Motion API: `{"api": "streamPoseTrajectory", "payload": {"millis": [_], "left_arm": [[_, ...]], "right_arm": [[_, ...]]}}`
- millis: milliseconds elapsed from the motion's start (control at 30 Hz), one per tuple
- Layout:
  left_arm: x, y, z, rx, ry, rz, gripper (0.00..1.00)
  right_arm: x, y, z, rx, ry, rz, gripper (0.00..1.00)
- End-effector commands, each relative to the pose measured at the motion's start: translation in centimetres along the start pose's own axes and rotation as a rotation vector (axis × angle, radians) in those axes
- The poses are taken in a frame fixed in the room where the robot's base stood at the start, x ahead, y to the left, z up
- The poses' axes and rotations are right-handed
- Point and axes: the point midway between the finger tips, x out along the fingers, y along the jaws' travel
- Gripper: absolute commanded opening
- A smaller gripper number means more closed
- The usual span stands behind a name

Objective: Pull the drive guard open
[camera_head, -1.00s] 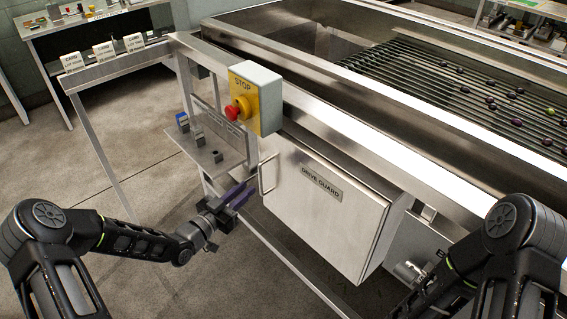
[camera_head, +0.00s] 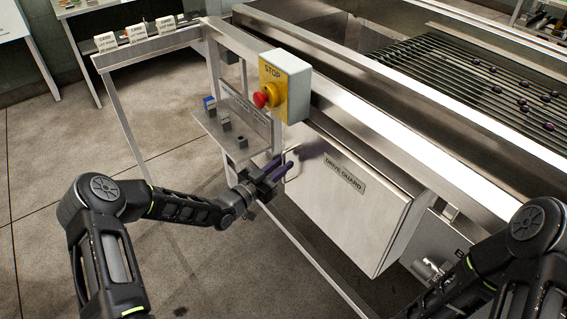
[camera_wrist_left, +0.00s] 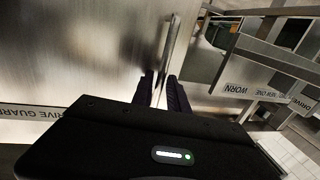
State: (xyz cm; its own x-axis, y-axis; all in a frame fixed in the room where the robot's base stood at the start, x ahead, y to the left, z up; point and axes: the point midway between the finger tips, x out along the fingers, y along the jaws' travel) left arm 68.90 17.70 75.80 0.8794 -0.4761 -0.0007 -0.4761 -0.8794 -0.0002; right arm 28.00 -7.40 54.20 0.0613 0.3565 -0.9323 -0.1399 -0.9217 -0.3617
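The drive guard (camera_head: 345,215) is a steel box cover with a "DRIVE GUARD" label, low on the side of the machine. It also fills the left of the left wrist view (camera_wrist_left: 80,60). Its upright bar handle (camera_wrist_left: 170,45) is at the guard's edge nearest my left gripper. My left gripper (camera_head: 284,164) has its dark purple fingers at this handle. In the left wrist view the handle runs down between the two fingers (camera_wrist_left: 164,92), with a narrow gap; contact is unclear. The guard looks closed. My right gripper is out of view.
A stop box (camera_head: 285,88) with a red button (camera_head: 264,97) sits just above the gripper. A small shelf (camera_head: 232,135) with blocks is close by on the left. Rollers (camera_head: 450,75) with dark fruit lie at the back. The floor at left is clear.

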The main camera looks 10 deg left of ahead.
Motion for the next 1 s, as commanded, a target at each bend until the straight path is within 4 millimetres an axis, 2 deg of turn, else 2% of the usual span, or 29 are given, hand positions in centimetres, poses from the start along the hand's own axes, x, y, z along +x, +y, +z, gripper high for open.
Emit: {"api": "streamPoseTrajectory", "payload": {"millis": [100, 367, 600, 1000], "left_arm": [[0.74, 0.04, -0.06, 0.000, 0.001, 0.001, 0.20], [0.81, 0.02, -0.03, 0.000, 0.001, 0.000, 0.20], [0.79, 0.02, -0.03, 0.000, 0.000, 0.000, 0.00], [0.78, 0.02, -0.02, 0.000, 0.000, 0.000, 0.00]], "right_arm": [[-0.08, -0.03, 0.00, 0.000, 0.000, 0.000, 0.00], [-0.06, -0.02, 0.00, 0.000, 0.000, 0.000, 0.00], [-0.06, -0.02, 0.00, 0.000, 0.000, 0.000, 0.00], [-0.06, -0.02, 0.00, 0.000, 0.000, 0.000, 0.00]]}}
